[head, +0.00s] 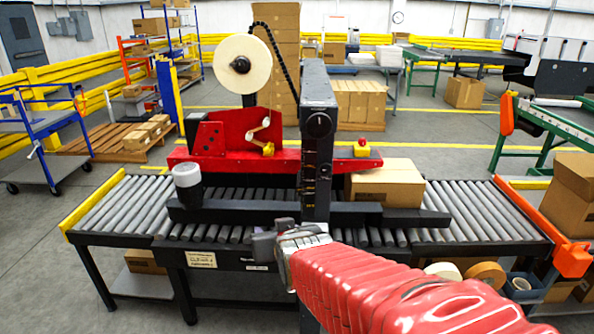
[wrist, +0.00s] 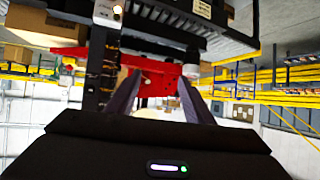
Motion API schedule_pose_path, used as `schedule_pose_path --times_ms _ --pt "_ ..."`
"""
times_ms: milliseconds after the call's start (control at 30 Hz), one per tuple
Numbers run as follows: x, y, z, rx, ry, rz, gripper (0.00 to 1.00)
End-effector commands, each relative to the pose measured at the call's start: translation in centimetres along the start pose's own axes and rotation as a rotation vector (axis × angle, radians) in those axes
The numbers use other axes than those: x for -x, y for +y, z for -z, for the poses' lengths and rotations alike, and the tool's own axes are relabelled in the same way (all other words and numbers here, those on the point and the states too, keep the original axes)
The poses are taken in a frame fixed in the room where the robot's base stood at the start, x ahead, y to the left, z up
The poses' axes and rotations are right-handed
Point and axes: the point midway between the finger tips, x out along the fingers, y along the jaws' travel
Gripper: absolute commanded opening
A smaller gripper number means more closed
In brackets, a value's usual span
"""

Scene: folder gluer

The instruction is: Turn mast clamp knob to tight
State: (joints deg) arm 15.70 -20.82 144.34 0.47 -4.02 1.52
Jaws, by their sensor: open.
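The mast clamp knob (head: 318,124) is a round black knob with a small light mark, on the front face of the dark upright mast (head: 316,190). My gripper (head: 262,244) is in front of the conveyor, well below the knob and slightly left of the mast. Nothing touches the knob. In the wrist view, which looks upside down, my gripper's two fingers (wrist: 158,92) are spread with nothing between them. The mast (wrist: 98,65) stands left of them there; I cannot make out the knob in that view.
A red carriage (head: 225,140) with a tape roll (head: 242,64) sits behind the mast. A dark rail (head: 240,214) crosses the roller conveyor (head: 120,205), with a white-topped cylinder (head: 187,175) at left and a carton (head: 386,184) at right. Space before the mast's upper front looks clear.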

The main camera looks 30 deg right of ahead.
Motion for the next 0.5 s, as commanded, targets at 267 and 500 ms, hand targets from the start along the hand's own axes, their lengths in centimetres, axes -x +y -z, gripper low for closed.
schedule_pose_path --times_ms 267,500 --pt "-3.6 6.4 2.7 -0.038 0.219 -0.126 0.47" --pt "-4.5 12.1 4.3 -0.055 0.406 -0.247 0.47"
